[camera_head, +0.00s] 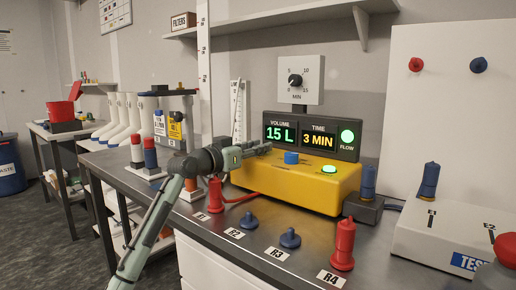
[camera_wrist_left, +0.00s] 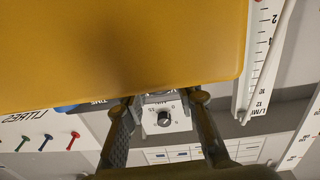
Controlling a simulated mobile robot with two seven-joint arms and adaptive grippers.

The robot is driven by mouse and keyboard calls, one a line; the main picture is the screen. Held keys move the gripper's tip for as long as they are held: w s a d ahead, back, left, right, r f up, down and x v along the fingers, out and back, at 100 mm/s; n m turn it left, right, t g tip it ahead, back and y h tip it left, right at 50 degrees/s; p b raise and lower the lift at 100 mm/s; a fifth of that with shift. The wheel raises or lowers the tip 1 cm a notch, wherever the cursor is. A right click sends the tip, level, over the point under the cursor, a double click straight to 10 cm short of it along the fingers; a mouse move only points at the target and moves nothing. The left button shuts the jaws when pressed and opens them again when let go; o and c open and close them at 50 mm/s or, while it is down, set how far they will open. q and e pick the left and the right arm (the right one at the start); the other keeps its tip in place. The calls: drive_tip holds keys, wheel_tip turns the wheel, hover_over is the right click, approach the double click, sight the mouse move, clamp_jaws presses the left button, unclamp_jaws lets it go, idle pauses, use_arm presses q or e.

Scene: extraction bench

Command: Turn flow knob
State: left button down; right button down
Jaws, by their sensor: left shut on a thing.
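The yellow unit (camera_head: 320,190) stands on the bench with a blue knob (camera_head: 291,157) and a lit green button (camera_head: 329,169) on top. No label tells me which knob is the flow knob. My left gripper (camera_head: 262,150) is over the unit's left part, left of the blue knob and apart from it in the picture. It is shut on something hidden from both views. In the left wrist view its fingers (camera_wrist_left: 163,98) sit at the edge of the yellow unit, which fills the upper part. My right gripper is not in view.
The display (camera_head: 301,134) reads 15 L and 3 MIN beside a lit green FLOW lamp (camera_head: 347,136). A timer dial (camera_head: 295,80) is above it. Red plugs (camera_head: 343,245) and blue plugs (camera_head: 290,238) stand along the front edge. A white tester (camera_head: 440,235) is at right.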

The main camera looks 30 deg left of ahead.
use_arm(q)
drive_tip(key=c, duration=1.1)
unclamp_jaws()
drive_tip(key=shift+c, duration=0.2)
drive_tip(key=s+a, duration=0.1)
drive_tip(key=s, duration=1.1)
drive_tip(key=shift+a, duration=0.3)
